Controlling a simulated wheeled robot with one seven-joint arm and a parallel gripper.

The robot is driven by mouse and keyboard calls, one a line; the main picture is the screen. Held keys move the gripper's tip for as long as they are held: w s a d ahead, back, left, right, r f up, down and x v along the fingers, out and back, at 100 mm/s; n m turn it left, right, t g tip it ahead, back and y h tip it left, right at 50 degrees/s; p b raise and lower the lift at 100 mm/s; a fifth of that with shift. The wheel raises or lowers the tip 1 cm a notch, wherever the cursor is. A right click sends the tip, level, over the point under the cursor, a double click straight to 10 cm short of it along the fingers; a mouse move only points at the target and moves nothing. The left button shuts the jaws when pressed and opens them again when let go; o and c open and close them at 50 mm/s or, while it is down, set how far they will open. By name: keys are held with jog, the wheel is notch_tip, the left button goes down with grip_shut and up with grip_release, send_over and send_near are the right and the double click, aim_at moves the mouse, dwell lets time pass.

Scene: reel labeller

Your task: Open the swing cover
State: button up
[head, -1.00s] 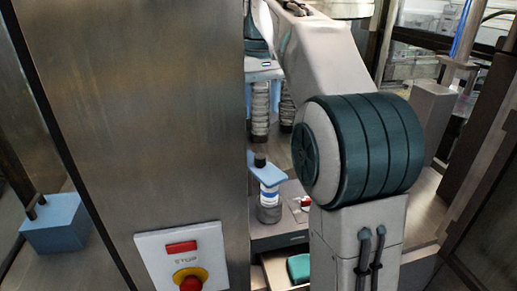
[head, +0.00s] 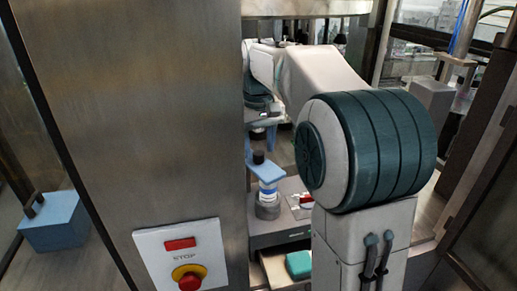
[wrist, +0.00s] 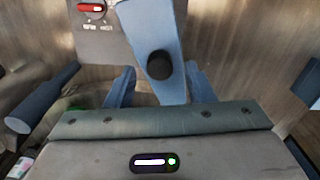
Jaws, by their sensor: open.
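The swing cover looks like a flat light-blue plate (head: 266,173) with a black knob (head: 258,157) on top. In the head view it stands just right of the steel panel, above a grey and white cylinder (head: 267,206). In the wrist view the plate (wrist: 147,25) runs down the middle with its round black knob (wrist: 160,65). My gripper (wrist: 162,85) is open, with one blue finger to each side of the plate's lower end. The picture does not settle whether a finger touches the plate. I cannot clearly make out the fingers in the head view.
A large steel panel (head: 190,120) with a red stop button (head: 189,280) covers the left side. A red switch (head: 306,198) sits right of the cover and also shows in the wrist view (wrist: 90,7). A teal block (head: 298,265) lies below. A blue block (head: 55,222) stands far left.

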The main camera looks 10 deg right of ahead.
jog(key=shift+f, duration=0.8)
jog(key=shift+c, duration=0.3)
grip_shut()
